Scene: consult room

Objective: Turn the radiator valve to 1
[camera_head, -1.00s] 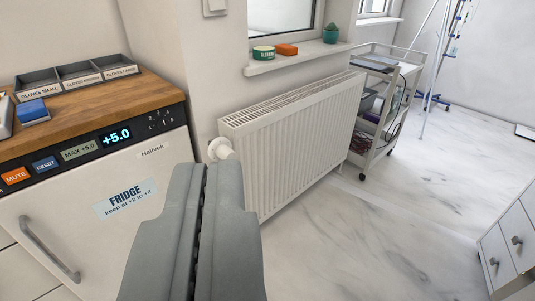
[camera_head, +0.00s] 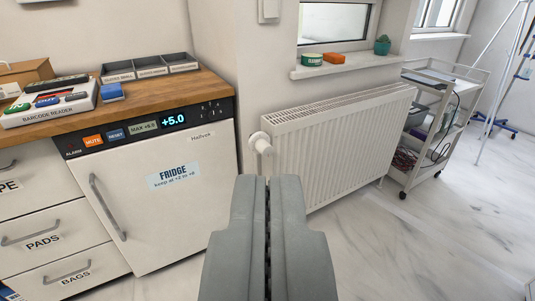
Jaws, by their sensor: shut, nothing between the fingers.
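The white radiator valve (camera_head: 260,141) sticks out at the upper left end of the white ribbed radiator (camera_head: 335,145), under the window sill. Its numbers are too small to read, so I cannot tell its setting. My gripper (camera_head: 268,180) is shut and empty. Its tips show just below the valve in the picture, and the lower part of the valve's pipe is hidden behind them. I see no clear contact between the gripper and the valve.
The fridge (camera_head: 160,200) under the wooden counter (camera_head: 60,115) stands left of the valve, close to it. A white wheeled cart (camera_head: 425,150) stands right of the radiator. The sill (camera_head: 340,66) above holds small items.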

